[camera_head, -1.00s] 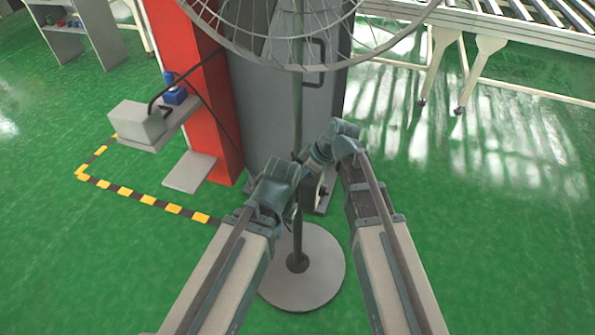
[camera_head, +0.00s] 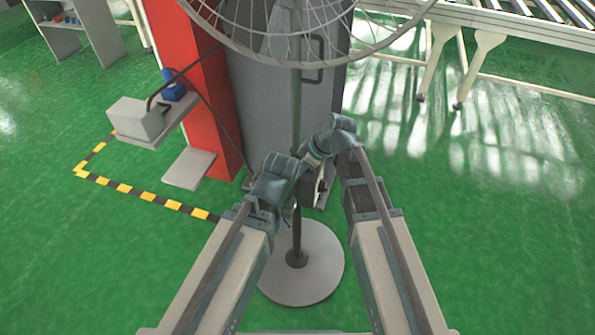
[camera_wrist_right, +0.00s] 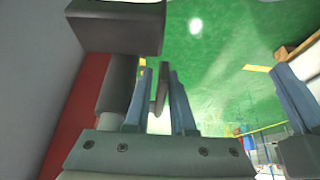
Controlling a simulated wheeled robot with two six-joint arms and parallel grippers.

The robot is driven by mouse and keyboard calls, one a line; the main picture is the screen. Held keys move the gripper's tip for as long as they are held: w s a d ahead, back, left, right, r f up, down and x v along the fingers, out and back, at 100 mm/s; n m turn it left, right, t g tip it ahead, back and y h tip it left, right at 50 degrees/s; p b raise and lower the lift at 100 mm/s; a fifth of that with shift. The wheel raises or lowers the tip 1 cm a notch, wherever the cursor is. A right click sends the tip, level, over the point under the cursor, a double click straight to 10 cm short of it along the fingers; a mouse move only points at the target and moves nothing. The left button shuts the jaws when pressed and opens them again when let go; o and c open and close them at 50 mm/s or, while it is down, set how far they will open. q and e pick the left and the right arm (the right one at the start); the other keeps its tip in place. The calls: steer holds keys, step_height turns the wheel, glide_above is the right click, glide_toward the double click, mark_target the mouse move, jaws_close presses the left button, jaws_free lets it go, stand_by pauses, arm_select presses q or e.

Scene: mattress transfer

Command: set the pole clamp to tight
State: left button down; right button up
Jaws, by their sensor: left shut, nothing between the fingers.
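The pole (camera_head: 296,105) stands upright on a round grey base (camera_head: 318,280). Both my wrists meet around its middle and hide most of the clamp there in the head view. In the right wrist view, a dark block (camera_wrist_right: 115,28) with a cylinder under it appears to be clamp and pole. My right gripper (camera_wrist_right: 162,75) has its fingers apart, with a thin dark lever (camera_wrist_right: 163,95) between them; contact is unclear. My left gripper (camera_head: 291,209) is shut and empty close to the pole, partly hidden by its wrist. What looks like its finger shows at the right wrist view's right side.
A wire wheel-like frame (camera_head: 300,62) surrounds the pole's upper part. Behind stand a grey cabinet (camera_head: 258,110) and red post (camera_head: 190,90). A roller conveyor (camera_head: 520,35) is at the back right. Green floor is clear at right; striped tape (camera_head: 140,195) marks the left.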

steer(key=p+v, duration=1.2)
steer(key=v, duration=0.1)
steer(key=shift+r, duration=0.35)
steer(key=s+r+m+g+h+p, duration=0.2)
steer(key=s+m+h+p, duration=0.2)
steer(key=s+m, duration=0.6)
steer(key=s+h, duration=0.2)
steer(key=s, duration=0.2)
steer(key=shift+s+d+m+h+p, duration=0.2)
steer(key=shift+s+m+h+p, duration=0.1)
steer(key=shift+s+h, duration=0.1)
steer(key=shift+w+r, duration=0.1)
steer(key=shift+r, duration=0.05)
stand_by(0.3)
